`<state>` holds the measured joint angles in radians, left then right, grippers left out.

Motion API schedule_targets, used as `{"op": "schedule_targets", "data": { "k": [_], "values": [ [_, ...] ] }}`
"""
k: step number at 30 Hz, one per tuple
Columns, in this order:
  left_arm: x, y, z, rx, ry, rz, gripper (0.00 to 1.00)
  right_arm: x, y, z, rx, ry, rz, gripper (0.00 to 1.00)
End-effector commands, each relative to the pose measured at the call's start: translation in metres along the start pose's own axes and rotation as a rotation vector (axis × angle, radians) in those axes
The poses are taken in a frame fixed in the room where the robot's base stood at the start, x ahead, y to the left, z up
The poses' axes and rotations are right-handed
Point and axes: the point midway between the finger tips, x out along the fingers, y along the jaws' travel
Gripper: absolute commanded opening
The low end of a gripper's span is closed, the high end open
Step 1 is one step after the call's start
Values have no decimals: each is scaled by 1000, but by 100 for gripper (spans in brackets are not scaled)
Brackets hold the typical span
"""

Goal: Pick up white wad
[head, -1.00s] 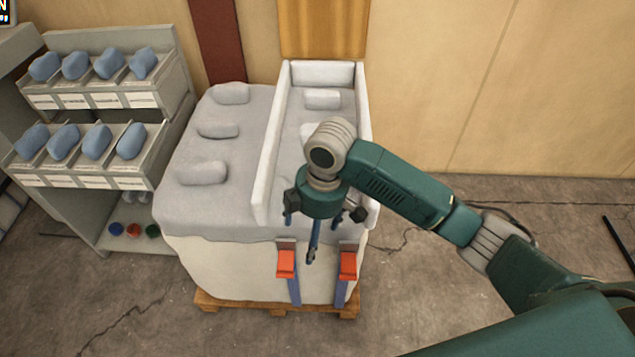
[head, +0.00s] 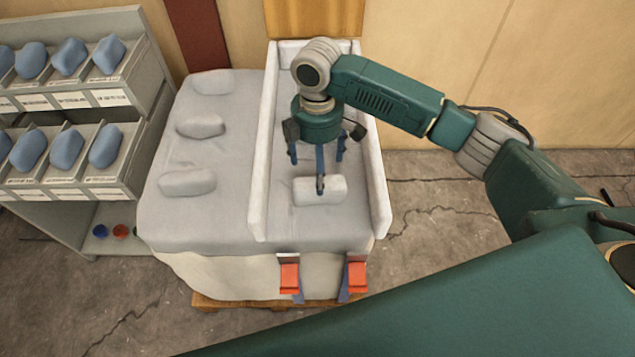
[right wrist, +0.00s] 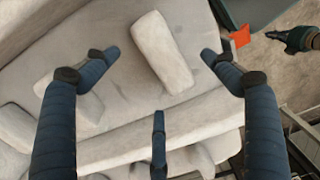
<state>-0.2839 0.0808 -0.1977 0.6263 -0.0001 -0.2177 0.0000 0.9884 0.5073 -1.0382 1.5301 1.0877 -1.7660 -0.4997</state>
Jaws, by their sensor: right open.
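A white wad (head: 332,191) lies in the white walled channel (head: 258,160) on the right part of the bed, near its front. My right gripper (head: 318,162) has three dark blue fingers, spread open and empty, hanging over the channel. One finger overlaps the wad in the head view; I cannot tell whether it touches. In the right wrist view the wad (right wrist: 162,52) shows tilted between the open fingers of my right gripper (right wrist: 158,80). My left gripper is out of the head view; a dark jointed part at the wrist view's upper right may be it.
Grey-white wads (head: 187,181) lie in a row on the bed left of the channel wall. A rack (head: 70,178) with blue lumps stands at the left. Two orange clamps (head: 290,277) sit at the bed's front edge. Bare floor (head: 430,205) lies to the right.

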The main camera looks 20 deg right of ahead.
Motion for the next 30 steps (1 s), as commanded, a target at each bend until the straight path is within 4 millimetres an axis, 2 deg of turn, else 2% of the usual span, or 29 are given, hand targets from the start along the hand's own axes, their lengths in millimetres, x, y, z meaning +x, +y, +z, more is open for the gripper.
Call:
{"op": "schedule_targets", "data": {
  "k": [3,8,12,18,21,27,30],
  "values": [
    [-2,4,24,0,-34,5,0,17,0,1,1,-1,-1,85],
    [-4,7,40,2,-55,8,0,28,0,1,0,0,0,85],
    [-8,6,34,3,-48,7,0,45,1,5,2,-2,-2,85],
    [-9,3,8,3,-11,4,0,73,3,7,0,-1,0,85],
    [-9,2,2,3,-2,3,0,78,3,7,0,0,1,85],
    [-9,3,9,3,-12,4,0,79,3,7,0,1,2,85],
    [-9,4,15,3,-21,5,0,79,3,7,-1,1,2,67]
  ]
}}
